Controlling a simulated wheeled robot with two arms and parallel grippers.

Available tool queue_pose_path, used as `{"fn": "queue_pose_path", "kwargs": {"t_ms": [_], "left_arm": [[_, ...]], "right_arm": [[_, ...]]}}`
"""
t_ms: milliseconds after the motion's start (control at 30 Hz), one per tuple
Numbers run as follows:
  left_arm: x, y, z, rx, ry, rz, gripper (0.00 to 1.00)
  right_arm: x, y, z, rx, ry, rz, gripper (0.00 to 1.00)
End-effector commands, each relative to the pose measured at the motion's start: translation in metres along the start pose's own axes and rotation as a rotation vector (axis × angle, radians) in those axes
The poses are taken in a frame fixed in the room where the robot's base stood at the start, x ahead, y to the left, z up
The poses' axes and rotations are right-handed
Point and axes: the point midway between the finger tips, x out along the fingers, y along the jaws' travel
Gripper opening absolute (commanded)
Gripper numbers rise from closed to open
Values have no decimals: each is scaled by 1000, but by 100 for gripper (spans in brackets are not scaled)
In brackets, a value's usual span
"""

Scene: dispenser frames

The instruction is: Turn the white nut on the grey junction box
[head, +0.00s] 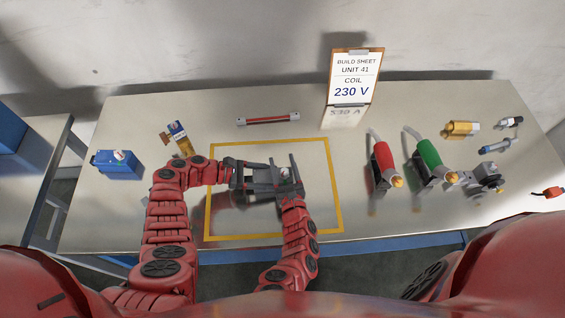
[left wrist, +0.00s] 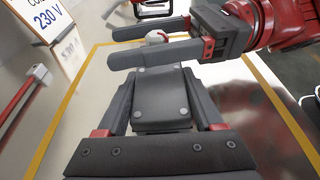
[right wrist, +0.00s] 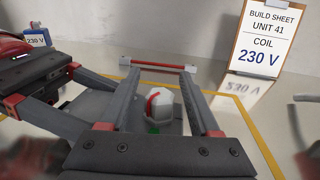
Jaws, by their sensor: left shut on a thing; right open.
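The grey junction box (left wrist: 160,98) is between the fingers of my left gripper (head: 266,186), which is shut on it over the taped area. The white nut (right wrist: 160,104) has a red mark, and some green shows below it. My right gripper (right wrist: 158,80) is open, with one finger on each side of the nut; I cannot tell whether they touch it. The nut also shows between the right fingers in the left wrist view (left wrist: 157,37). In the head view the grippers mostly hide the box and nut.
A yellow taped square (head: 336,190) surrounds both grippers. A build sheet (head: 352,85) reading "COIL 230 V" stands behind, beside a red bar (head: 268,119). A blue box (head: 119,165) is left; red (head: 383,162) and green (head: 429,155) tools stand right.

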Motion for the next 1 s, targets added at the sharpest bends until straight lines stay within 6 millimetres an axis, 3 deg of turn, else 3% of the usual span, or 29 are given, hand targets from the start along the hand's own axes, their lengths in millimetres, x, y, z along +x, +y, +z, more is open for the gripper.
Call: {"fn": "queue_pose_path", "kwargs": {"t_ms": [267, 600, 1000], "left_arm": [[0, 0, 0, 0, 0, 0, 0], [0, 0, 0, 0, 0, 0, 0], [0, 0, 0, 0, 0, 0, 0]], "right_arm": [[2, 0, 0, 0, 0, 0, 63], [1, 0, 0, 0, 0, 0, 2], [1, 0, 0, -3, -1, 32, 0]]}}
